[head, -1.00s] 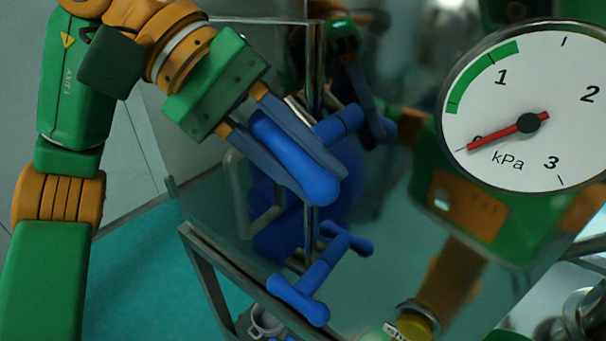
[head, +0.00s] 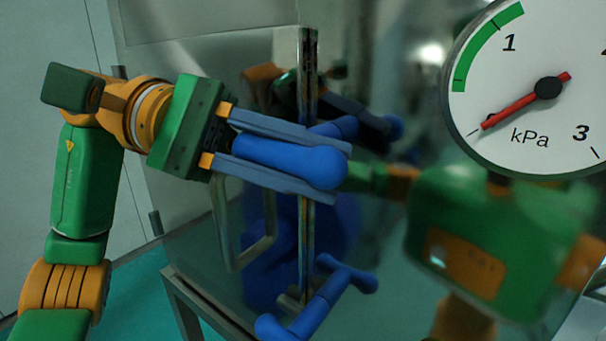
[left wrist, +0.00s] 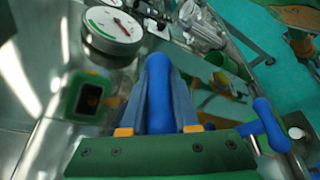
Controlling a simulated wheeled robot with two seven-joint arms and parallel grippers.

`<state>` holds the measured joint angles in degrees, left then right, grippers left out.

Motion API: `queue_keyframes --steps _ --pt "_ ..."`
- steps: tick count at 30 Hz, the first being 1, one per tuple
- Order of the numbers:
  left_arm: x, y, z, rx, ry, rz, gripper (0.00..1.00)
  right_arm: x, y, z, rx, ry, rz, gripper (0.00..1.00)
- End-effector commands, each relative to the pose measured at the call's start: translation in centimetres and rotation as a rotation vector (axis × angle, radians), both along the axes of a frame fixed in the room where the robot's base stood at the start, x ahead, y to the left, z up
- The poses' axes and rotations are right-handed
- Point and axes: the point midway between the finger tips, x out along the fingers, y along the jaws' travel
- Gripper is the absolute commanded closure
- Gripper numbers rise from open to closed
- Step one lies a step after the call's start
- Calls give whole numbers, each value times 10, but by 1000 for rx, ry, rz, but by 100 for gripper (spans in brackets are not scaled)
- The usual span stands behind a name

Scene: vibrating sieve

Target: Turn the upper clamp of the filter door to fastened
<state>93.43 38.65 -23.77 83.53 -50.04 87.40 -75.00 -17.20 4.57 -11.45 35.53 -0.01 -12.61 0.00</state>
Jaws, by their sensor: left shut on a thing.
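The upper clamp (head: 285,160) of the filter door has a blue bar handle, which lies almost level in the head view, tilting slightly down to the right. My left gripper (head: 340,172) is shut on this handle, one finger above it and one below. In the left wrist view the handle (left wrist: 160,95) stands upright between the fingers (left wrist: 162,90). Part of the clamp's stem is hidden behind the upper finger. The lower clamp (head: 318,300) is a blue T-shape below, apart from the gripper; it also shows in the left wrist view (left wrist: 269,124). My right gripper is not in view.
A round kPa gauge (head: 530,120) stands close at the upper right, its red needle near the low end. A grey door handle (head: 263,250) hangs just below my left gripper. The shiny door panel (head: 390,240) carries blurred reflections of green and orange parts.

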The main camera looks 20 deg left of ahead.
Motion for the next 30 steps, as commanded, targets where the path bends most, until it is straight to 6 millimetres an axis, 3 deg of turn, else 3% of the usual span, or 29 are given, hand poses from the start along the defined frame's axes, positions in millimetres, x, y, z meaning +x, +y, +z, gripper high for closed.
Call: queue_keyframes --steps 1,14,15,17,26,30 --pt "0 -1 -7 13 9 -5 100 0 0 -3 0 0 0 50" --pt "0 -1 -7 9 12 -5 100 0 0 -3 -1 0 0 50" --pt "0 -1 -6 8 11 -5 60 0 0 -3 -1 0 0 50" --pt "0 -1 -6 6 11 -4 44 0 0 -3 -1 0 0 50" --pt "0 1 -2 -1 7 -2 42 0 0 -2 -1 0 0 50" --pt "1 23 2 -4 8 1 42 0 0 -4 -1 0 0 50"
